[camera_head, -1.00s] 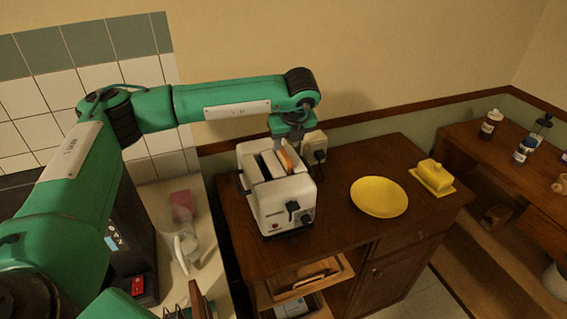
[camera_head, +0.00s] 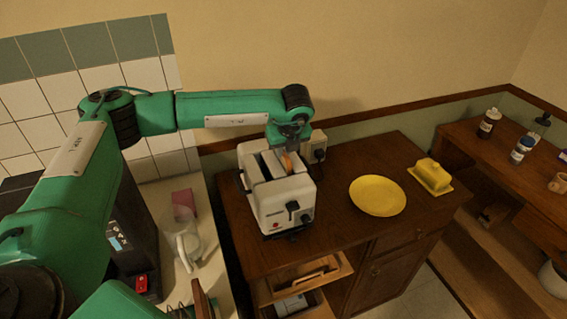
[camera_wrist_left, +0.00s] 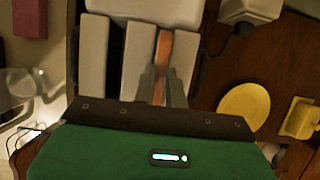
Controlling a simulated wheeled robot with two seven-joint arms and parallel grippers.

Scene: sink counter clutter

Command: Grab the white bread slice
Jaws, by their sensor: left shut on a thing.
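The bread slice (camera_head: 288,163) stands in the right-hand slot of the white toaster (camera_head: 283,203), only its upper edge showing, brownish-orange in this light. In the left wrist view the bread slice (camera_wrist_left: 164,52) shows as a thin strip in the slot of the toaster (camera_wrist_left: 133,55). My left gripper (camera_head: 289,150) points down over that slot and is shut on the slice, its fingertips (camera_wrist_left: 162,84) on either side of the strip. The lower part of the slice is hidden inside the toaster. My right gripper is not in view.
A yellow plate (camera_head: 378,196) and a yellow butter dish (camera_head: 431,177) stand right of the toaster on the wooden cabinet (camera_head: 335,235). A wall socket with a plug (camera_head: 318,150) is close behind. A clear jug (camera_head: 187,240) stands on the left counter.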

